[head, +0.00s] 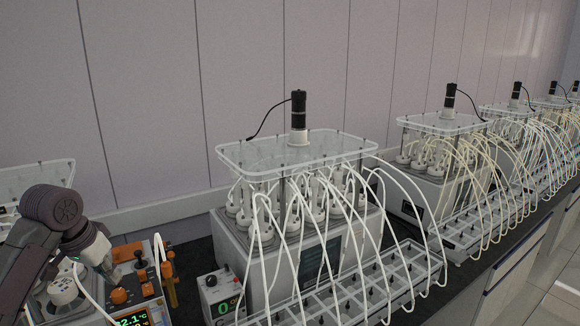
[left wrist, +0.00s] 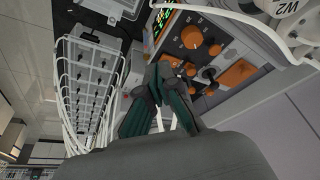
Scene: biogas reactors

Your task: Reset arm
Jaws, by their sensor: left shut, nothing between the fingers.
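My left arm comes in from the left edge of the head view. My left gripper (head: 112,277) is over the orange-knobbed control box (head: 140,285) at the lower left. In the left wrist view the gripper (left wrist: 166,76) points toward the panel with orange knobs (left wrist: 192,38). Its dark fingers with green inner sides meet at the tips, and nothing shows between them. Whether the tips touch the panel, I cannot tell. My right gripper is in neither view.
A reactor unit with a clear top plate (head: 297,150) and black motor stands at the centre. White tubes run from it to a grey rack (head: 350,292). More reactors (head: 445,150) stand along the dark bench to the right. A small box with a green display (head: 222,292) sits close by.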

